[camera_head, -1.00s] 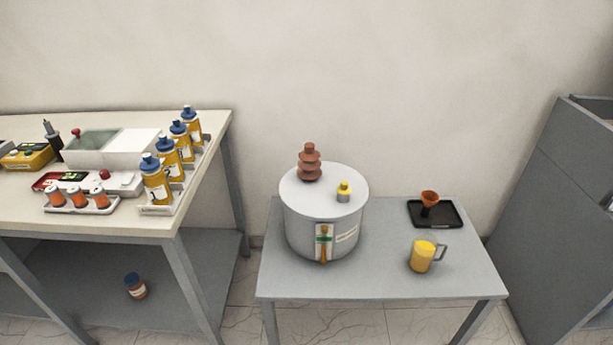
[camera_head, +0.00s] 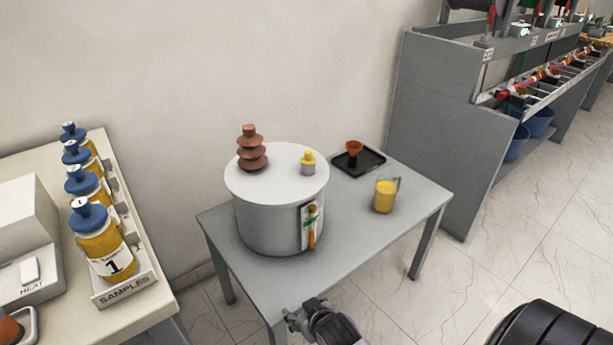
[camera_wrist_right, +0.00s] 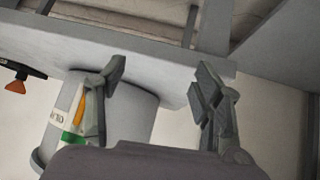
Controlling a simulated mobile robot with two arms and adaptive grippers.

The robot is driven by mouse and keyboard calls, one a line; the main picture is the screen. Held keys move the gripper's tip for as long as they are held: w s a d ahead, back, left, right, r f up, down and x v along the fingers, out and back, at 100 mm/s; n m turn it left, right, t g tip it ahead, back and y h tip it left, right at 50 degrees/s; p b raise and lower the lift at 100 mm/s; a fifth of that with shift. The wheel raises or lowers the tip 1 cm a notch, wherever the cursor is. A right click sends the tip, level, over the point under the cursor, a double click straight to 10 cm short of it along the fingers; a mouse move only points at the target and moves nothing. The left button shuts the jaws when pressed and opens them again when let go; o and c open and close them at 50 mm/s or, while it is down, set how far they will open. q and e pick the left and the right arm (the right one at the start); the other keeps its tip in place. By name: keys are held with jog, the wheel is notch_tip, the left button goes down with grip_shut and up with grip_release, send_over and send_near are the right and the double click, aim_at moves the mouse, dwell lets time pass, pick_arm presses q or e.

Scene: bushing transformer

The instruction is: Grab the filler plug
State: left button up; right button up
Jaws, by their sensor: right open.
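The filler plug (camera_head: 308,163) is a small yellow knob on a grey collar, upright on the lid of the grey transformer tank (camera_head: 268,222). My right gripper (camera_head: 305,312) is at the bottom of the head view, in front of the table's near edge and well apart from the plug. In the right wrist view its two fingers (camera_wrist_right: 160,82) are spread with nothing between them. The tank (camera_wrist_right: 135,115) shows beyond them, seemingly upside down, and the plug is hidden there. My left gripper is not in view.
A brown ribbed bushing (camera_head: 251,150) stands left of the plug. A yellow-filled jug (camera_head: 385,197) and a black tray (camera_head: 372,162) with an orange funnel (camera_head: 354,149) share the grey table (camera_head: 408,213). Sample bottles (camera_head: 100,240) stand on the left bench.

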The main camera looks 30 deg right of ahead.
jog(key=w+d+r+m+t+h+b, duration=0.1)
jog(key=w+d+r+t, duration=0.1)
jog(key=w+d+r, duration=0.3)
jog(key=w+d+r+m+t+h+b, duration=0.1)
jog(key=w+r+t, duration=0.2)
jog(key=r, duration=0.5)
jog(key=m+t+h, duration=0.2)
jog(key=t+h, duration=0.1)
send_near(309, 157)
jog(key=b+x, duration=0.1)
jog(key=x, duration=0.4)
jog(key=shift+w+a+r+b, duration=0.1)
jog(key=shift+w+a+b, duration=0.05)
jog(key=shift+w+b, duration=0.2)
jog(key=shift+m, duration=0.3)
jog(key=shift+d+b+x, duration=0.15)
jog(key=shift+b+x, duration=0.05)
jog(key=shift+x, duration=1.25)
jog(key=shift+d+b+x, duration=0.1)
jog(key=shift+b+x, duration=0.05)
jog(key=shift+x, duration=1.3)
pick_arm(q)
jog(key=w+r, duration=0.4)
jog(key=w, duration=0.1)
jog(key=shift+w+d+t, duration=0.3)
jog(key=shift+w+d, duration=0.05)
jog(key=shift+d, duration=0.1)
pick_arm(e)
jog(key=shift+s, duration=0.15)
